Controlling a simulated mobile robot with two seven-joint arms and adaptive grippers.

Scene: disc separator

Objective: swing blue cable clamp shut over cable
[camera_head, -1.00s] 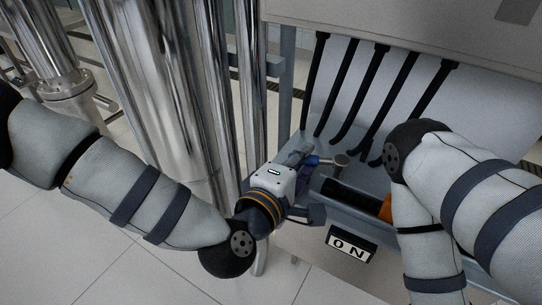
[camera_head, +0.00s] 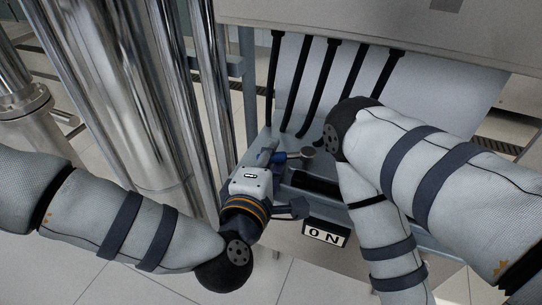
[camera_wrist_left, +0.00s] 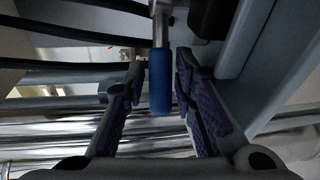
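The blue clamp handle (camera_wrist_left: 160,88) shows in the left wrist view as a short blue grip on a metal rod. In the head view the blue part (camera_head: 280,159) is small, beside a metal knob (camera_head: 307,152). My left gripper (camera_wrist_left: 160,75) is open, with one purple-padded finger on each side of the handle and narrow gaps beside it. In the head view the left gripper's white body (camera_head: 251,182) hides part of the clamp. I cannot tell how far the clamp is swung. Several black cables (camera_head: 320,90) hang behind. My right gripper is out of view.
A grey cabinet (camera_head: 370,25) overhangs the tray area. A sign reading "ON" (camera_head: 326,234) is on the front of the tray. Shiny vertical pipes (camera_head: 150,90) stand close on the left. My right arm (camera_head: 400,170) covers the tray's right side.

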